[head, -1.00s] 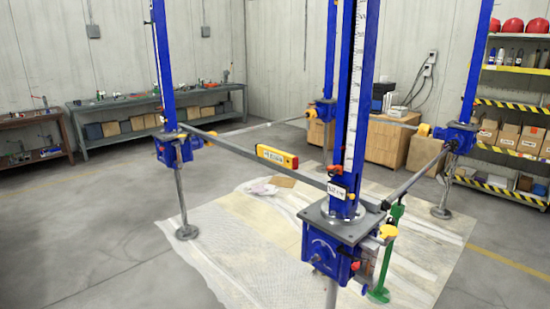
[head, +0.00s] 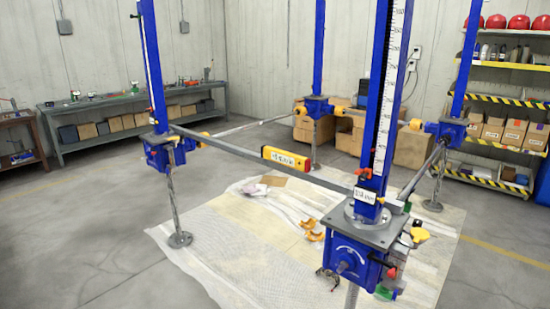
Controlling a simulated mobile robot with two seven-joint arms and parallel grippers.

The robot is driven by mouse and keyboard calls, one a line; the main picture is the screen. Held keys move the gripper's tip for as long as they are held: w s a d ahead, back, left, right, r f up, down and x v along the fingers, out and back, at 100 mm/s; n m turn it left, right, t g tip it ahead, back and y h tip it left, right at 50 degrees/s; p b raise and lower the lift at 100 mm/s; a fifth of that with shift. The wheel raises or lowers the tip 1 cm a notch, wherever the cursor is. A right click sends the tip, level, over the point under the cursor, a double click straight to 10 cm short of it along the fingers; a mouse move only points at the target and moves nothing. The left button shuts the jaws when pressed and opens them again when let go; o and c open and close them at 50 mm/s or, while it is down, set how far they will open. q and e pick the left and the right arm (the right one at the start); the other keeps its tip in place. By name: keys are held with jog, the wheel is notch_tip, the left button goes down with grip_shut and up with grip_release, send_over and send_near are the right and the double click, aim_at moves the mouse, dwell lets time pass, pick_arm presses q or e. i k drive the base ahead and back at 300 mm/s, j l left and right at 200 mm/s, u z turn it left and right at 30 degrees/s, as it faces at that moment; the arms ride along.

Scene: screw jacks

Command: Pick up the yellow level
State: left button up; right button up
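The yellow level (head: 286,158) is a short yellow bar with a pale label and red ends.
Other blue jacks stand at the back (head: 317,106) and right (head: 447,130), joined by beams. A white mat (head: 240,235) lies below, with orange pieces (head: 312,231) on it. A workbench (head: 130,121) and shelves (head: 503,94) line the walls. Grey floor is open at left.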

aim_at(296, 162)
jog(key=i+j, duration=0.2)
jog(key=j, duration=0.15)
jog(key=i+j+z, duration=0.1)
jog(key=j, duration=0.2)
jog(key=i+j, duration=0.25)
jog(key=i+j+z, duration=0.2)
jog(key=i+j, duration=0.75)
